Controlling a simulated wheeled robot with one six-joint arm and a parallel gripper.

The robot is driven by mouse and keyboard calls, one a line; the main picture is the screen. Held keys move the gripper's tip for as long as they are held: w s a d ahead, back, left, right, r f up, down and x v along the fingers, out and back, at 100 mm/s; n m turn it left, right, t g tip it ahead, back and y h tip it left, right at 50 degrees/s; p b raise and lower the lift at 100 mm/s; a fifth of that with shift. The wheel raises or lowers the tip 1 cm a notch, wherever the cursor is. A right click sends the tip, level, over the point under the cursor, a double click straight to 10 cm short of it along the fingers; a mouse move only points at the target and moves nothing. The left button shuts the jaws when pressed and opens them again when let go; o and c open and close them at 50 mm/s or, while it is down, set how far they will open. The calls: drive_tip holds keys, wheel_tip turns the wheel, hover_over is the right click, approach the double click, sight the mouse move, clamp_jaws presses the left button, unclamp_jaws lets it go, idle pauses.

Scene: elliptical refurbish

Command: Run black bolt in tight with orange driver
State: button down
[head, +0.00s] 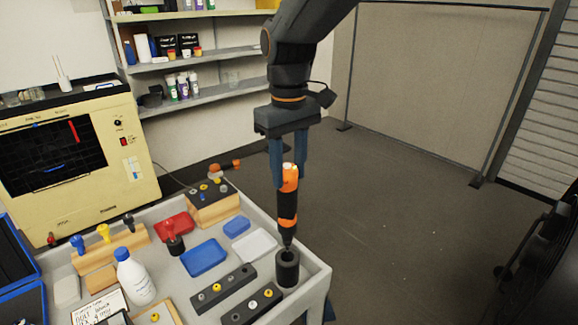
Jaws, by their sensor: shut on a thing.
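My gripper (288,176) points down over the right corner of the cart and is shut on the orange driver (287,205). The driver has an orange and black body and hangs upright, its black nose down. Its tip is at the mouth of a black cylindrical holder (288,271); I cannot tell whether it is inside or just above. Two dark blocks (236,279) with yellow and silver bolt heads lie left of the holder. I cannot tell which fastener is the black bolt.
The grey cart top (316,268) also holds a blue tray (204,257), a red tray (175,226), a white bottle (135,277) and a wooden block (213,210) with a dark top. A cream oscilloscope (130,170) stands behind left. Open floor lies to the right.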

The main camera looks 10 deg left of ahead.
sight(289, 205)
drive_tip(key=shift+f, duration=0.45)
drive_tip(key=shift+f+b, duration=1.2)
drive_tip(key=shift+f, duration=1.45)
drive_tip(key=shift+f+b, duration=0.3)
drive_tip(key=shift+f, duration=1.25)
drive_tip(key=shift+f, duration=0.3)
